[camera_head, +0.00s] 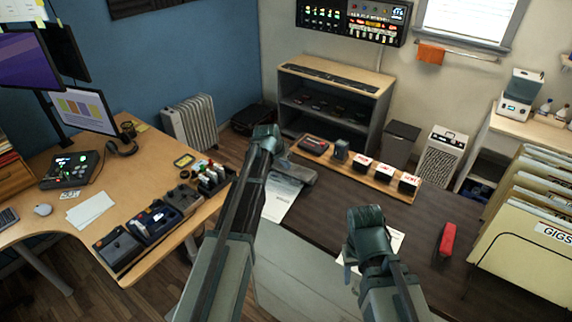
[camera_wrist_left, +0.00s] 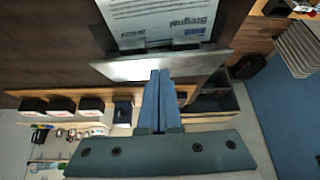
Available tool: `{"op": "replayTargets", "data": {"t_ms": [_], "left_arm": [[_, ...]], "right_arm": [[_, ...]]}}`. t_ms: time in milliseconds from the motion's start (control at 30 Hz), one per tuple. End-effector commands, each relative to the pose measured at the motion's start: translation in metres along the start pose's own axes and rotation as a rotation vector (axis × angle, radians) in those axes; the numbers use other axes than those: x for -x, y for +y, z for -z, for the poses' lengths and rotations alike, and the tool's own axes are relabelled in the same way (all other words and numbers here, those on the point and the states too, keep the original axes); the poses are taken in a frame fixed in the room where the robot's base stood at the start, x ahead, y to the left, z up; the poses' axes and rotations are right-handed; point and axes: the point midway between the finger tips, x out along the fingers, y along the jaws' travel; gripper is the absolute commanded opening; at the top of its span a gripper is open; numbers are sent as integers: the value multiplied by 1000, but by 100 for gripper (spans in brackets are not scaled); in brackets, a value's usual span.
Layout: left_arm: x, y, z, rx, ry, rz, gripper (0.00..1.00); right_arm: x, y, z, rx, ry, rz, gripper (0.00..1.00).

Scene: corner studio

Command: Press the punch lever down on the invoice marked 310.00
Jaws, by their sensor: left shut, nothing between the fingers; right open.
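A grey hole punch (camera_head: 294,173) stands at the left end of the dark desk, with a printed invoice (camera_head: 280,203) at it. In the left wrist view its pale metal lever (camera_wrist_left: 205,66) lies across the invoice's edge (camera_wrist_left: 160,18). No amount is readable on the sheet. My left gripper (camera_head: 272,148) is shut and empty; its fingertips (camera_wrist_left: 159,74) appear at the lever, but I cannot tell whether they touch. My right gripper (camera_head: 362,238) is over the desk by a second white sheet (camera_head: 396,243), partly hiding it; its fingers are hard to see.
A red stapler (camera_head: 446,239) lies right of my right gripper. A wooden board (camera_head: 375,180) with several dark stamp blocks stands along the desk's back edge. A cream file holder (camera_head: 525,262) fills the right side. The desk between punch and second sheet is clear.

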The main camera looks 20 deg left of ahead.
Motion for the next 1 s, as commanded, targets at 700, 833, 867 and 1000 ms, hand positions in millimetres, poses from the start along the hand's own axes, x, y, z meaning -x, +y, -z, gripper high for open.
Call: {"op": "replayTargets", "data": {"t_ms": [700,833,867,1000], "left_arm": [[-16,1,-25,2,135,0,0],[-18,0,-28,1,195,0,0],[-19,0,-29,1,200,0,0],[-20,0,-32,-1,202,0,0]], "right_arm": [[-42,-4,2,4,0,-1,50],[-54,-5,3,8,0,-2,50],[-56,-5,3,8,0,-2,50],[-59,-5,4,10,0,-2,50]]}}
